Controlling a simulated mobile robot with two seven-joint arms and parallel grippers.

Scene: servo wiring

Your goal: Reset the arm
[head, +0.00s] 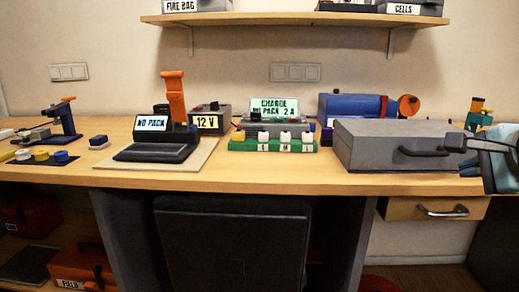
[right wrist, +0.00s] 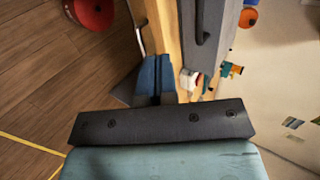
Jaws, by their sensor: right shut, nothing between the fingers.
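My right gripper (head: 468,150) is at the right edge of the head view, partly cut off, beside the right end of the grey case (head: 375,148). In the right wrist view the blue-grey fingers of the right gripper (right wrist: 157,75) are together with nothing between them, near the table's front edge. My left gripper is not in the head view.
The wooden table (head: 300,175) holds a NO PACK device (head: 152,125), a green block with several switches (head: 272,145), a 12 V box (head: 208,122) and a blue stand (head: 64,120). A drawer (head: 430,208) hangs below; a shelf (head: 290,18) is above.

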